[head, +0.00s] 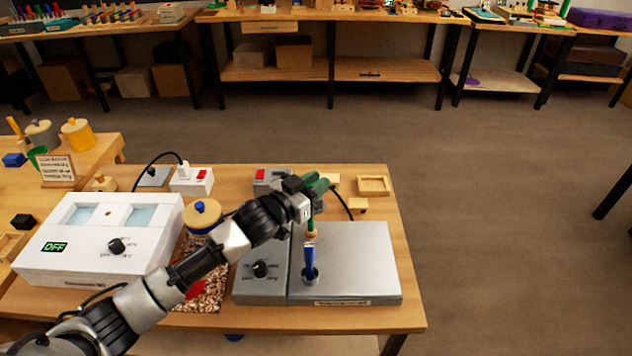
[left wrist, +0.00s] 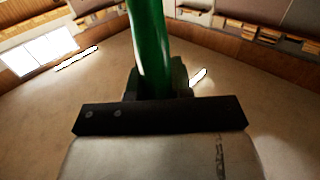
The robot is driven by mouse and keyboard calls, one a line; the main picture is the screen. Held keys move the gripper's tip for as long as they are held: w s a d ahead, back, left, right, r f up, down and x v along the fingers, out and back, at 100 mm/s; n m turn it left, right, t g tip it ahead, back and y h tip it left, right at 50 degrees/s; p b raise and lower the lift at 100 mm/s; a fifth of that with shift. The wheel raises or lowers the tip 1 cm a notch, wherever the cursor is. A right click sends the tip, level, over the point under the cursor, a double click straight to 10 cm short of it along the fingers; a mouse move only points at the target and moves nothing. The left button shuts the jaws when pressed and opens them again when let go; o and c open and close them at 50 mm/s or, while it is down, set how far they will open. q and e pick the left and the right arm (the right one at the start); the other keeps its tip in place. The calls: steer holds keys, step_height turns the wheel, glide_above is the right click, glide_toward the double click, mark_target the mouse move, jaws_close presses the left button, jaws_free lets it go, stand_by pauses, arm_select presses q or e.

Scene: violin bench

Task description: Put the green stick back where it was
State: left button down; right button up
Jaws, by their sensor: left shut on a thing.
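My left gripper (head: 316,188) is above the grey metal device at the front of the bench. It is shut on the green stick (head: 311,223), which points down with a tan lower end. In the left wrist view the green stick (left wrist: 149,40) stands between the fingers (left wrist: 160,78). A blue stick (head: 309,258) stands upright in a round hole (head: 310,277) in the device's grey top plate (head: 355,262). The green stick's lower end is just above the blue stick in the picture; I cannot tell whether they touch. My right gripper is not in view.
A white device (head: 75,270) reading OFF stands at the left. A small wooden tray (head: 373,186) lies at the back right of the bench. Open floor lies to the right.

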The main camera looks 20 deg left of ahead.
arm_select(q)
steer(key=shift+f, duration=0.1)
steer(key=c, duration=1)
jaws_free()
steer(key=shift+b+v, duration=0.75)
steer(key=shift+v, duration=5.25)
